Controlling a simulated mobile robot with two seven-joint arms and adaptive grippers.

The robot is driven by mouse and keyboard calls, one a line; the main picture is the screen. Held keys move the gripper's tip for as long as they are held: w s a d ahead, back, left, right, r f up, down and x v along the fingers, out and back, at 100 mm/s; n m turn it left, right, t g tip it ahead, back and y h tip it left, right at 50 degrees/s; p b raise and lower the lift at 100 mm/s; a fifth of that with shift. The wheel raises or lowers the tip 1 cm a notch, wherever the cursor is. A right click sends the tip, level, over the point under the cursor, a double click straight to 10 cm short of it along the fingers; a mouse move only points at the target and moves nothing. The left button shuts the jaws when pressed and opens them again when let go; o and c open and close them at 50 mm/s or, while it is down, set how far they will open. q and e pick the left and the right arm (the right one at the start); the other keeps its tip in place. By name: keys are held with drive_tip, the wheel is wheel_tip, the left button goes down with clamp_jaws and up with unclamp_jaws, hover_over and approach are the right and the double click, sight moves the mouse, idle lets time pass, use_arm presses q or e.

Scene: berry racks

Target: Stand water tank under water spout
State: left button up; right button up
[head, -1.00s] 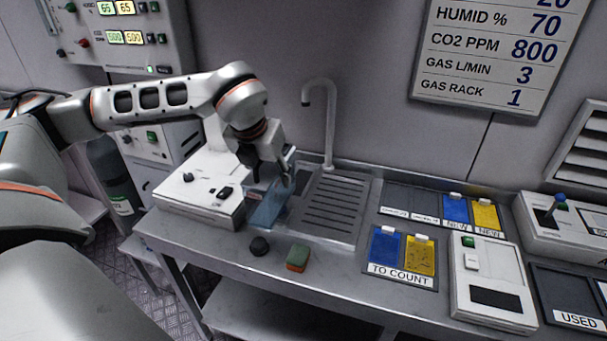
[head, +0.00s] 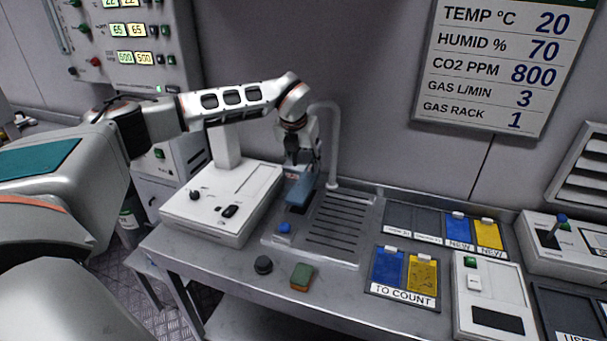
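The water tank (head: 299,190) is a small translucent blue block in the head view. It hangs from my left gripper (head: 304,170), which is shut on its upper part and partly hides it. The tank appears tilted, over the left back part of the metal drain tray. I cannot tell whether its bottom touches the tray. The water spout (head: 334,145) is a grey hooked pipe rising at the back of the tray; my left wrist covers part of its hooked end. The tank is just left of the pipe. My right gripper is not in view.
A slotted drain tray (head: 340,222) has a blue knob (head: 284,228) at its left. A white device (head: 210,215) stands left of it. A black knob (head: 263,264) and a green-brown sponge (head: 302,276) lie in front. Blue and yellow cards (head: 387,268) are at right.

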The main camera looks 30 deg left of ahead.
sight(303, 166)
use_arm(q)
drive_tip(key=shift+f, duration=1.95)
drive_tip(key=shift+w+a+f, duration=0.15)
drive_tip(key=shift+w+f, duration=0.15)
drive_tip(key=shift+f, duration=0.1)
drive_tip(key=shift+s, duration=0.1)
drive_tip(key=o, duration=1.3)
drive_tip(key=shift+f, duration=0.15)
drive_tip(key=shift+o, duration=0.2)
drive_tip(key=shift+r, duration=0.4)
drive_tip(key=v, duration=1.1)
drive_tip(key=shift+s+r, duration=0.2)
drive_tip(key=shift+s, duration=0.1)
